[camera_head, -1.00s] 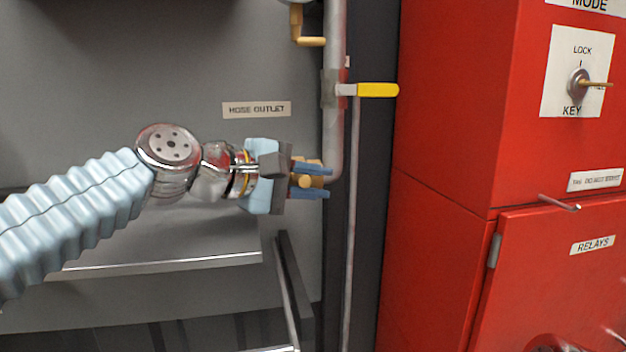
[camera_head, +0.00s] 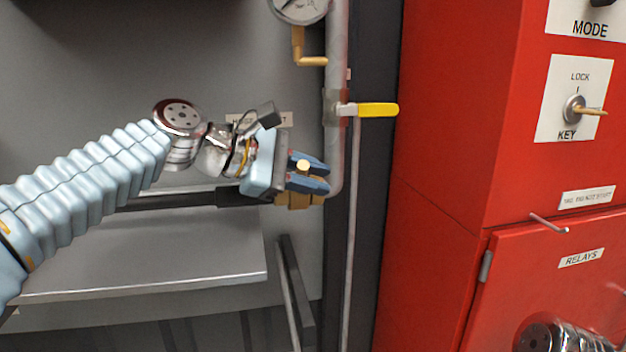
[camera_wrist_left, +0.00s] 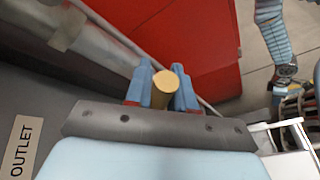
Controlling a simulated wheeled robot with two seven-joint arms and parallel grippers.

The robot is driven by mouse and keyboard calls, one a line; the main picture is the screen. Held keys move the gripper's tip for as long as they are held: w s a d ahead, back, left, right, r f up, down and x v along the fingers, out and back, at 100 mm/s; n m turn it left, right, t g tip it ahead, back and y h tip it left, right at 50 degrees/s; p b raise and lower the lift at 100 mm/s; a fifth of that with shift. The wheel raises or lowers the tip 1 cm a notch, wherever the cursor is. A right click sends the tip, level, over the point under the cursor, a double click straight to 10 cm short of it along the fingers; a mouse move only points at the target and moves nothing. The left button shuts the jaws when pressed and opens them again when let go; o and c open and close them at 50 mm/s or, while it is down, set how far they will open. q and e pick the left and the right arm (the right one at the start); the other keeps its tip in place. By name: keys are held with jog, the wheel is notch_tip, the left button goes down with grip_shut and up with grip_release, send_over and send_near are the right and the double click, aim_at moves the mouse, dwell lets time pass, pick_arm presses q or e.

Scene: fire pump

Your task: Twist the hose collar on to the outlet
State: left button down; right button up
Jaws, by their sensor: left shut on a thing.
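My left gripper (camera_head: 312,177) is shut on a brass lug (camera_head: 302,165) of the hose collar (camera_head: 292,201), at the lower end of the grey pipe. The lug's round end (camera_wrist_left: 166,88) shows between the blue fingers in the left wrist view. The collar is partly hidden behind the fingers. A black hose (camera_head: 165,201) runs in from the left to the collar. The outlet at the pipe's bend (camera_head: 335,185) is mostly covered by the collar and fingers, so I cannot tell how far the collar is on.
A yellow-handled valve (camera_head: 375,110) sits on the pipe above the gripper. A gauge (camera_head: 300,8) is higher up. A red cabinet (camera_head: 440,130) stands at the right, with a key switch (camera_head: 575,108). A grey ledge (camera_head: 150,265) lies below the hose.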

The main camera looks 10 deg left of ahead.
pick_arm(q)
jog(key=shift+r, duration=0.1)
dwell(0.4)
jog(key=c, duration=1.1)
grip_release()
jog(key=shift+o, duration=0.2)
jog(key=shift+a, duration=0.1)
jog(key=v, duration=1.3)
jog(key=shift+a+r, duration=0.2)
jog(key=shift+a, duration=0.15)
jog(key=shift+c, duration=0.2)
